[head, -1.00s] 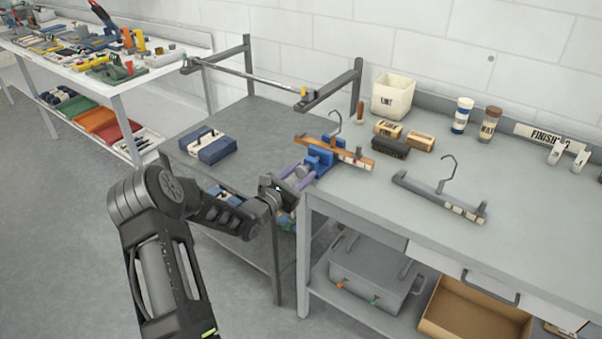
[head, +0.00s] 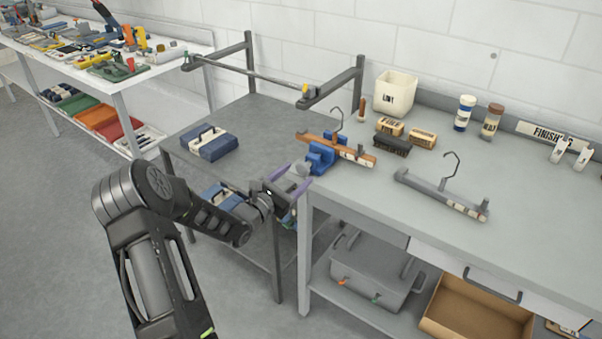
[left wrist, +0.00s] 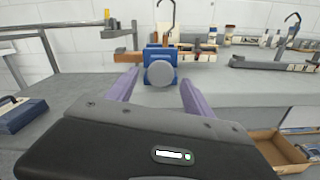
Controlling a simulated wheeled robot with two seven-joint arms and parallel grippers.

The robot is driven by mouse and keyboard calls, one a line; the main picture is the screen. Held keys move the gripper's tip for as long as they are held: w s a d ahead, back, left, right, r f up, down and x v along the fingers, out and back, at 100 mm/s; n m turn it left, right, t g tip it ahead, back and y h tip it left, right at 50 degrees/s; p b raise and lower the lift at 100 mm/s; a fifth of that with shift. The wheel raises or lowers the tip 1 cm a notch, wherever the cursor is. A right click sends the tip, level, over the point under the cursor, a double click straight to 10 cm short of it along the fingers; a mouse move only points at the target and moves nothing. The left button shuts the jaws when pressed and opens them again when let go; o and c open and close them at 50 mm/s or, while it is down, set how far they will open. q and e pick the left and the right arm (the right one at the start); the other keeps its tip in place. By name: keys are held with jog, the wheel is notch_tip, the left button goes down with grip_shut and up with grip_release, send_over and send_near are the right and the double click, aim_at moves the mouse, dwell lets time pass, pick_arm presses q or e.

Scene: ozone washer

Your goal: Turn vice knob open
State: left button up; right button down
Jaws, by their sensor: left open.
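The blue vice (head: 322,158) is at the left edge of the grey workbench, with a wooden hanger (head: 345,152) in its jaws. Its round grey knob (head: 303,170) faces my left gripper. My left gripper (head: 292,180) is open, its purple fingers pointing at the knob. In the left wrist view the knob (left wrist: 160,73) is ahead of the gap between the fingertips (left wrist: 157,82), with one finger to each side. The fingers look short of the knob, and nothing is held. The blue vice body (left wrist: 160,54) shows behind the knob. My right gripper is in no view.
A grey hanger (head: 440,195) lies on the workbench (head: 520,225) to the right. A lower table with a blue case (head: 209,142) and metal rail (head: 250,78) is left.

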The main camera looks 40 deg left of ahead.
pick_arm(q)
jog(key=s, duration=0.4)
jog(key=shift+d, duration=0.1)
dwell(0.4)
